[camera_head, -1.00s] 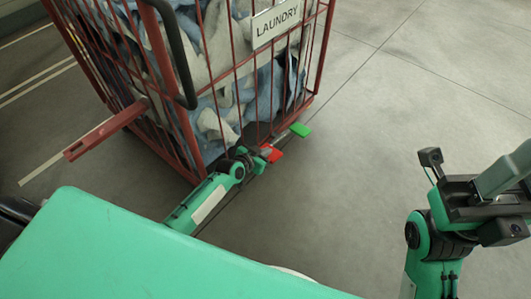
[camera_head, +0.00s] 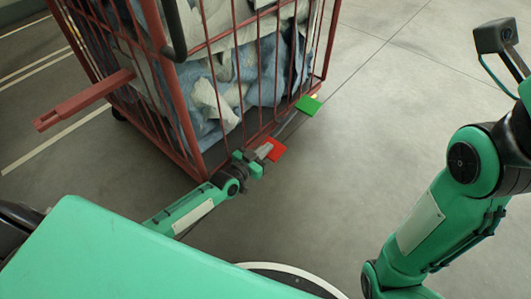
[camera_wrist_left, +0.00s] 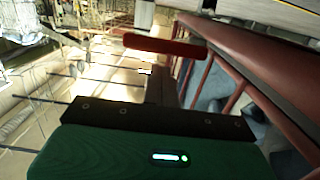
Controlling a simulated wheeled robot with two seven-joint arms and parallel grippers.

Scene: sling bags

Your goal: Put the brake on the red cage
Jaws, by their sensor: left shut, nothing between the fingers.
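The red cage (camera_head: 190,120) stands at top left in the head view, filled with white and blue cloth. A red pedal (camera_head: 275,149) and a green pedal (camera_head: 308,105) stick out low along its near right side. My left gripper (camera_head: 259,157) is shut and empty, its tips right beside the red pedal; I cannot tell whether they touch. In the left wrist view a red bar (camera_wrist_left: 165,47), apparently the red pedal, lies just beyond the fingers (camera_wrist_left: 160,85). The cage's red frame (camera_wrist_left: 240,50) runs along the right there. My right gripper's fingers are outside the head view.
A red bar (camera_head: 85,100) juts left from the cage at mid height. A dark handle (camera_head: 174,30) curves at its near corner. The grey floor (camera_head: 400,100) right of the cage is clear. My right arm fills the right edge.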

